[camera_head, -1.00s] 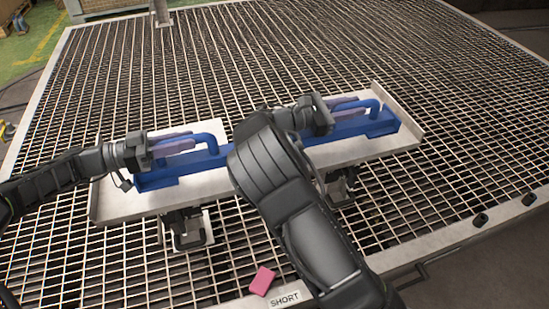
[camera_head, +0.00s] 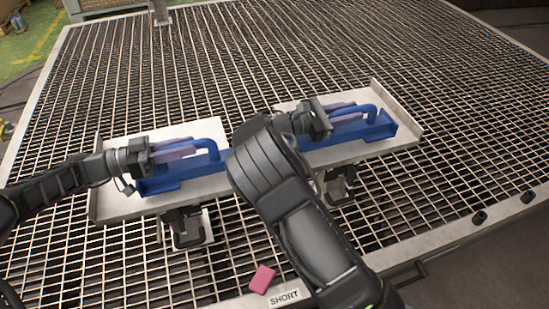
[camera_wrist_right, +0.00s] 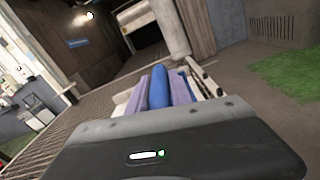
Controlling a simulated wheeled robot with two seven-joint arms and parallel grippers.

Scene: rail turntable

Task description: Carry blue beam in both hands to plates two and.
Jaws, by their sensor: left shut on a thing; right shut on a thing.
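The blue beam (camera_head: 160,184) is a long bar with a raised blue handle at each end. It lies along or just above a light grey tray-like plate (camera_head: 120,207); I cannot tell whether it touches. My left gripper (camera_head: 190,148) is shut on the left handle, its purple fingers on either side of the bar. My right gripper (camera_head: 345,112) is shut on the right handle; the right wrist view shows the blue handle (camera_wrist_right: 159,88) between its purple fingers. My right arm hides the middle of the beam and of the plate.
The plate stands on clamp-like supports (camera_head: 190,228) over a wide metal grating (camera_head: 460,130). A pink block (camera_head: 262,279) and a "SHORT" label (camera_head: 285,298) lie near the front edge. A metal post (camera_head: 160,12) stands at the back.

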